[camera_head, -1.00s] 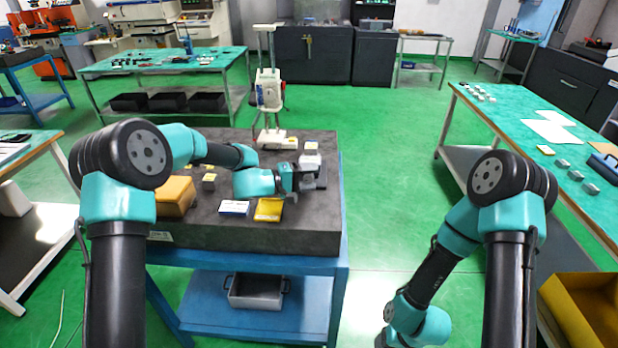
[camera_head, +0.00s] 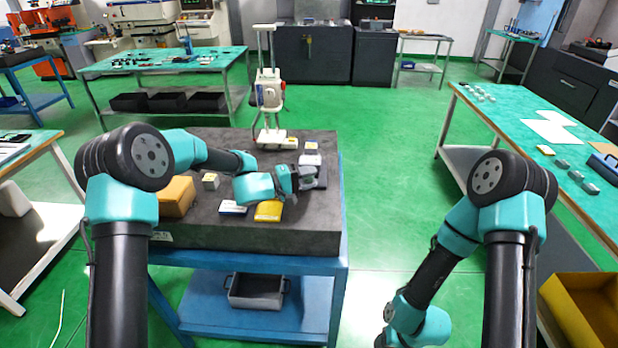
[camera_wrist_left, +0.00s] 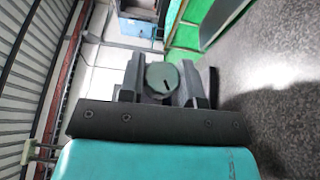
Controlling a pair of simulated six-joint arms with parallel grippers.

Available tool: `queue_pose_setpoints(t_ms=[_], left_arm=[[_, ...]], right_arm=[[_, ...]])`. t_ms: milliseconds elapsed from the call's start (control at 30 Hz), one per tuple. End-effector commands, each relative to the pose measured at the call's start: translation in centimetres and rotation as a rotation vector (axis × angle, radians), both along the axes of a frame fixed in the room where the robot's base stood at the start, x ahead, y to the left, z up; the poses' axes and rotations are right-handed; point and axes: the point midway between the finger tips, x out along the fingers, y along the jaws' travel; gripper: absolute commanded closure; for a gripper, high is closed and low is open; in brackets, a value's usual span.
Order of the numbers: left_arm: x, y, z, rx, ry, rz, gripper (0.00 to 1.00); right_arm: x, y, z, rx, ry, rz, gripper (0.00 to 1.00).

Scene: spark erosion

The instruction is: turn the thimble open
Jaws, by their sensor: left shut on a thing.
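The thimble (camera_wrist_left: 163,76) shows in the left wrist view as a round grey-green end with a short dark mark on its face. My left gripper (camera_wrist_left: 162,88) is shut on it, with one dark finger on each side. In the head view my left gripper (camera_head: 308,178) is above the right part of the dark stone plate (camera_head: 235,234). There the thimble is too small and covered to make out. A dark block (camera_head: 322,177) shows just beside the gripper. My right gripper is out of view; only its arm shows at the lower right.
On the plate are an orange-yellow box (camera_head: 175,196), a small grey block (camera_head: 210,181), a white-blue card (camera_head: 233,208), a yellow pad (camera_head: 268,211), a pale block (camera_head: 311,159) and a tall white stand (camera_head: 269,95). The plate's right edge is close to the gripper.

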Motion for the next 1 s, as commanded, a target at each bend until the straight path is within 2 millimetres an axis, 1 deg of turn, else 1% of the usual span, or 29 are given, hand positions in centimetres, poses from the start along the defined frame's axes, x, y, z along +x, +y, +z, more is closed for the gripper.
queue_pose_setpoints(t_ms=[267, 300, 533, 567, 833, 1000], left_arm=[[0.0, 0.0, 0.0, -0.01, 0.001, 0.0, 0.92], [0.0, 0.0, 0.0, -0.01, 0.001, 0.0, 0.67], [0.0, 0.0, 0.0, -0.009, 0.0, 0.001, 0.45], [0.0, 0.0, 0.0, -0.009, 0.0, 0.001, 0.43], [0.0, 0.1, 0.0, -0.009, 0.0, 0.001, 0.43], [-0.4, 1.2, -0.1, -0.009, 0.001, 0.002, 0.43]], right_arm=[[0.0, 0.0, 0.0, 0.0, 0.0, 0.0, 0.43], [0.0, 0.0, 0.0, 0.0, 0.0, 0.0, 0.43], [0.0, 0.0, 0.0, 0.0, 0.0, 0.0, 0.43], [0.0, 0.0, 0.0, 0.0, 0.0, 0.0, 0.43], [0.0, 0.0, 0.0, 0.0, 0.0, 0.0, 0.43], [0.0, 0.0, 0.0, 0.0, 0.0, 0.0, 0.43]])
